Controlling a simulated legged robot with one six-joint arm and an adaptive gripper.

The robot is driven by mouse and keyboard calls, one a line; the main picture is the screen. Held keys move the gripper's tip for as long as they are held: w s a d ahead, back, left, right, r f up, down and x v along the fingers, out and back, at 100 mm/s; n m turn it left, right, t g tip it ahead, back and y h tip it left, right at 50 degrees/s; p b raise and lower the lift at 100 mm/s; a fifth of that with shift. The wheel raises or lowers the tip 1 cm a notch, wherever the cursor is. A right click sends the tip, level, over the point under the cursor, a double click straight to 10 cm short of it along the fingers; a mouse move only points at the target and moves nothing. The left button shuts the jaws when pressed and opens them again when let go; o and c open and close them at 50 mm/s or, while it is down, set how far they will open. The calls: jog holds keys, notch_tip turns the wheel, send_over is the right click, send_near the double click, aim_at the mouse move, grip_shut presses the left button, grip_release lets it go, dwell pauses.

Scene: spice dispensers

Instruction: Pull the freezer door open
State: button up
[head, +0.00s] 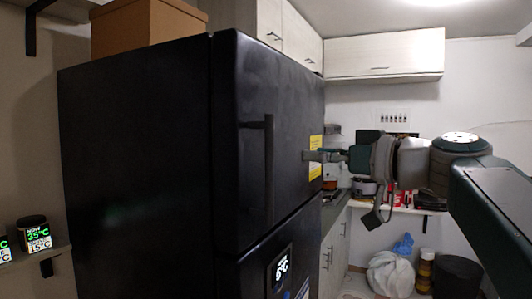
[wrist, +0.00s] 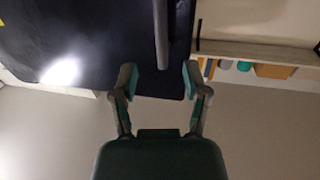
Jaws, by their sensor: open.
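The freezer door (head: 295,115) is the upper black door of a tall black fridge (head: 140,150), and it looks shut. Its long vertical handle (head: 268,170) stands near the door's left edge in the head view. In the wrist view my gripper (wrist: 158,76) is open and empty. The handle (wrist: 161,32) shows there as a grey bar, its end just ahead of the gap between the fingertips. Contact with the handle is not visible.
A cardboard box (head: 148,27) sits on the fridge. The lower door (head: 255,265) carries a lit display. A shelf at left holds labelled jars (head: 34,234). Behind my arm are a counter shelf (head: 400,208), a white bag (head: 390,273) and a dark bin (head: 457,274).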

aim_at(273, 151)
jog(key=x, duration=1)
jog(key=shift+w+a+f, duration=0.1)
jog(key=shift+a, duration=0.1)
grip_shut()
